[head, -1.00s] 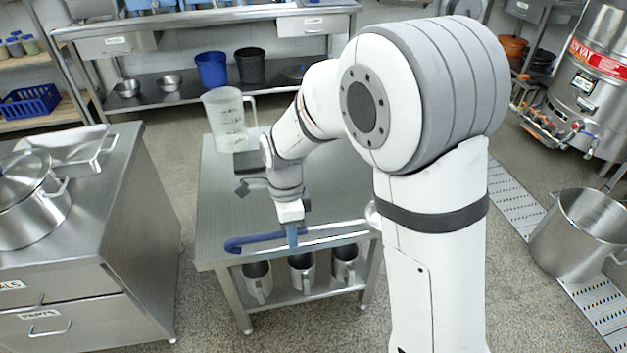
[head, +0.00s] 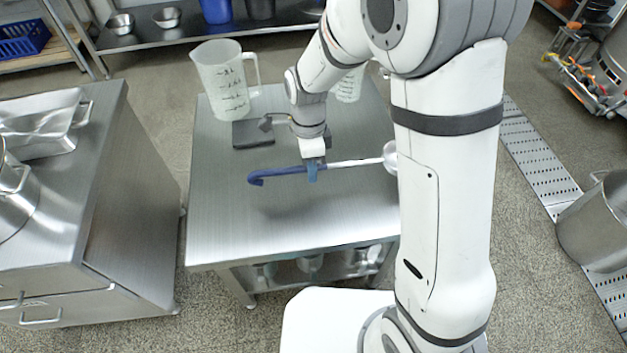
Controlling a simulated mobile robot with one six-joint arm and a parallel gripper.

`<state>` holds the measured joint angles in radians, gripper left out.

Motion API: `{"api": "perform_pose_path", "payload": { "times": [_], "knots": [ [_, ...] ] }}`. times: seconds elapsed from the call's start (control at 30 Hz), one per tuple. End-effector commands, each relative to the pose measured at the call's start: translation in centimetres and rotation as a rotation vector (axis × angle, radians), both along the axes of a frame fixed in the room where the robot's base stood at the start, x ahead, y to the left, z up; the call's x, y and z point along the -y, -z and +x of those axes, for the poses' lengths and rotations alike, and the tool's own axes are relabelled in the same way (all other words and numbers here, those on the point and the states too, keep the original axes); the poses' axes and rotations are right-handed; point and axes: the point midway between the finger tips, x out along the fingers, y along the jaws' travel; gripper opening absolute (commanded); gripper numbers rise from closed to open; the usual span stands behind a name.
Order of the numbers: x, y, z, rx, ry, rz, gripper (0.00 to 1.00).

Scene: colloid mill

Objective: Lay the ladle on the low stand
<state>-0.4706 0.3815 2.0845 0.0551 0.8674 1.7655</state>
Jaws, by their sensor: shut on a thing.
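The ladle has a blue hooked handle (head: 270,175), a pale shaft and a bowl (head: 390,157) partly hidden behind my arm. My gripper (head: 313,172) is shut on the blue handle near where it joins the shaft, with the hook to the left and the bowl to the right. The low stand (head: 240,225) is a steel table with a bare front part. The ladle lies roughly level across the picture over the stand's top and seems a little above it; the exact gap cannot be told.
A clear measuring jug (head: 222,85) and a dark flat block (head: 253,133) are at the stand's back left. Another jug (head: 348,88) is behind my arm. Metal jugs (head: 310,265) sit on the shelf below. A steel cabinet (head: 115,185) stands left, across a gap.

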Motion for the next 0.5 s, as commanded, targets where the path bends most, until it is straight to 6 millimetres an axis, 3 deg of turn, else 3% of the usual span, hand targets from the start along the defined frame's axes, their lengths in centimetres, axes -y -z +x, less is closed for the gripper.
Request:
{"api": "perform_pose_path", "payload": {
  "times": [0.5],
  "knots": [
    [-0.5,5.5,-0.3,-0.001,-0.015,0.000,0.00]
  ]
}}
